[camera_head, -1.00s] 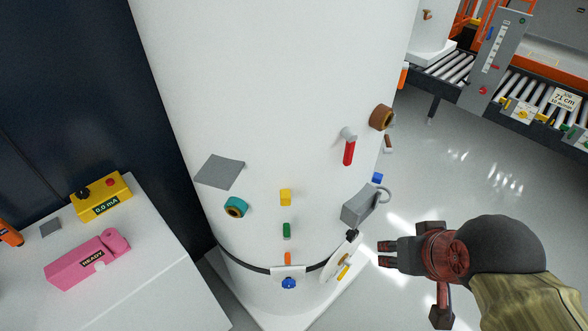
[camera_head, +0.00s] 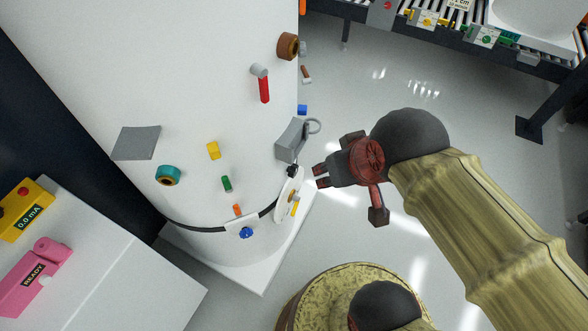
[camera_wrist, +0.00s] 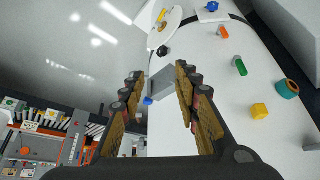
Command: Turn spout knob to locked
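The white tank (camera_head: 190,75) carries several coloured fittings, and I cannot tell for sure which one is the spout knob. A white plate (camera_head: 286,203) low on its right side has a black knob at its top and a yellow lever (camera_head: 295,206). It also shows at the top of the wrist view (camera_wrist: 165,27). A grey box (camera_head: 291,140) with a ring sits just above the plate. My gripper (camera_head: 317,176) is just right of the plate and below the box. In the wrist view its fingers (camera_wrist: 159,72) are apart and empty, with the grey box seen between them.
A blue knob (camera_head: 246,232), an orange, a green (camera_head: 227,184) and a yellow block (camera_head: 213,150), a teal ring (camera_head: 168,175) and a red handle (camera_head: 264,89) stick out from the tank. A white table (camera_head: 125,275) stands at left. Open floor lies right of the tank.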

